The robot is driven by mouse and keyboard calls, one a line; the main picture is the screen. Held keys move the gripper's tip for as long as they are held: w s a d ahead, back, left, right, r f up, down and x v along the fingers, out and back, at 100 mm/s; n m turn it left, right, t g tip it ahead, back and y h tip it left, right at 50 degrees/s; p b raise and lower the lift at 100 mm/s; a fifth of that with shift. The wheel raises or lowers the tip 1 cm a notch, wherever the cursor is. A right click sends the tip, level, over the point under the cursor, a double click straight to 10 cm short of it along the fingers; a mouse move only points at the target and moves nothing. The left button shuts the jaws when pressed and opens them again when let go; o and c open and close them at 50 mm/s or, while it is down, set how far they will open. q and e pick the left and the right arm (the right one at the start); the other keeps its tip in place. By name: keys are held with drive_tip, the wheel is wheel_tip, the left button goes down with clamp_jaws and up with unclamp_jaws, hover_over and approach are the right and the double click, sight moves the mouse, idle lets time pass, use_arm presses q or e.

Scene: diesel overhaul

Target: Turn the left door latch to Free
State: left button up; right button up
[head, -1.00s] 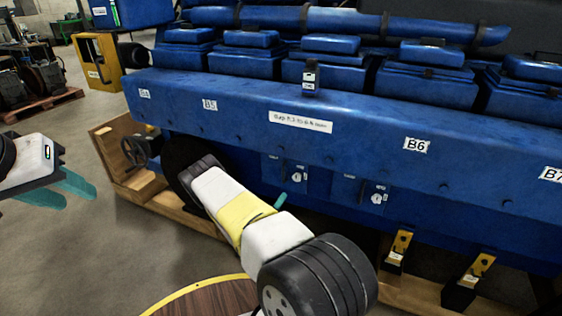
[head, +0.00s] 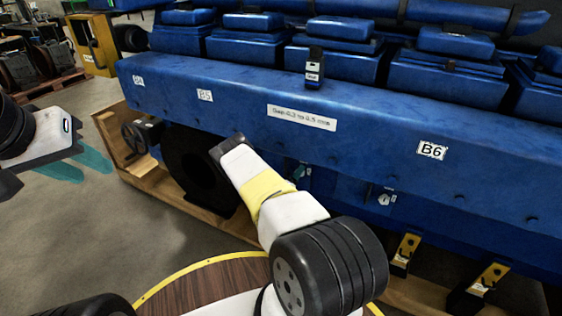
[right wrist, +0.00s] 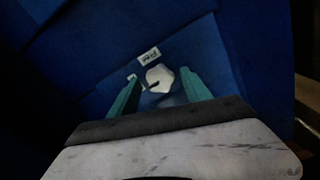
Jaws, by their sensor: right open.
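Two latches sit on the blue engine side below the long ledge. The left latch panel (head: 304,180) is mostly hidden behind my right arm in the head view. The right latch (head: 384,199) is a small pale knob with labels beside it. My right gripper (head: 300,172) is at the left panel, with only a bit of teal finger showing. In the right wrist view, a white faceted latch knob (right wrist: 160,78) lies between the open teal fingers of the right gripper (right wrist: 158,88); contact cannot be told. My left gripper (head: 76,165) is open and empty at the far left.
The blue ledge (head: 230,108) with labels overhangs the latches. A black device (head: 314,70) stands on it. Yellow brackets (head: 405,250) stand below right. A round wooden table (head: 205,285) is in front. Open floor lies at left.

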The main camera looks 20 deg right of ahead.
drive_tip(key=shift+w+d, duration=0.2)
drive_tip(key=shift+d, duration=0.05)
clamp_jaws()
